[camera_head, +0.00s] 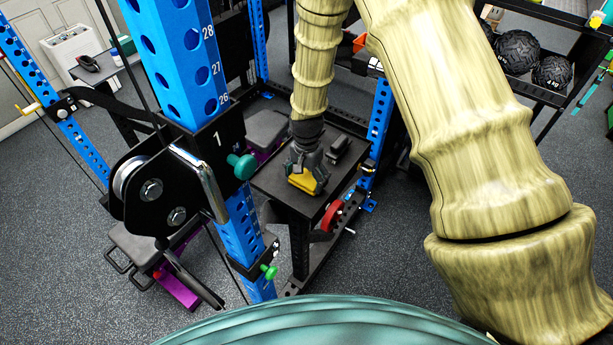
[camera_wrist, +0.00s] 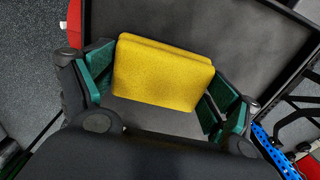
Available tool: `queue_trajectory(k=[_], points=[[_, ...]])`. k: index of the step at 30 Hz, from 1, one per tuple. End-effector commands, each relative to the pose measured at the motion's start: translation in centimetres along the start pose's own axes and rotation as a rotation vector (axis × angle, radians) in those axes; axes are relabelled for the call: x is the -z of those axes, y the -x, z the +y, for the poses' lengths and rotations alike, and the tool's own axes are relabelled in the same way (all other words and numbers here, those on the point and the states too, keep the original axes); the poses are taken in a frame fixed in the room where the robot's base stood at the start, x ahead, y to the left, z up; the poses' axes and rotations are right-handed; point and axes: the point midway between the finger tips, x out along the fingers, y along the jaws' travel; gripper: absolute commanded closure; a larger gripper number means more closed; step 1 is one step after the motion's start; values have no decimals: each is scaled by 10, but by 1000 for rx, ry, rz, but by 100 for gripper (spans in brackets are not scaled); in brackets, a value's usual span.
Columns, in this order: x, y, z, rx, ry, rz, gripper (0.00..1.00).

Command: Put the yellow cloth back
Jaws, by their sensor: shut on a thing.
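The yellow cloth (camera_wrist: 160,75) is a folded rectangular pad between the green-padded fingers of my gripper (camera_wrist: 160,92) in the wrist view. My gripper is shut on it, with the left pad against its left edge and the right pad by its right edge. In the head view, my gripper (camera_head: 306,172) points down over a small dark table (camera_head: 268,182), and the yellow cloth (camera_head: 304,183) shows under it. I cannot tell whether the cloth touches the tabletop.
A dark object (camera_head: 338,147) lies on the tabletop beside my gripper. A blue rack post (camera_head: 240,215) with a black pulley (camera_head: 150,188) stands left of the table. A red disc (camera_head: 332,215) is at the table's right side. Shelves with black balls (camera_head: 517,52) stand at upper right.

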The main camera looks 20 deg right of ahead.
Motion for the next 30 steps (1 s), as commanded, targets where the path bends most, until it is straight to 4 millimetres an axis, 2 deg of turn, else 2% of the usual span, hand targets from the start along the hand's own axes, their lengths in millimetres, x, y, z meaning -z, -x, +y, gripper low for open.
queue_trajectory(k=[10, 11, 12, 13, 25, 30], points=[[0, -6, 0, 0, 0, 0, 38], [0, -6, 0, 0, 0, 0, 10], [0, -5, 0, 0, 0, 0, 2], [0, -5, 0, 0, 0, 0, 0], [0, -4, 0, 0, 0, 0, 0], [0, 9, 0, 1, 0, 1, 0]])
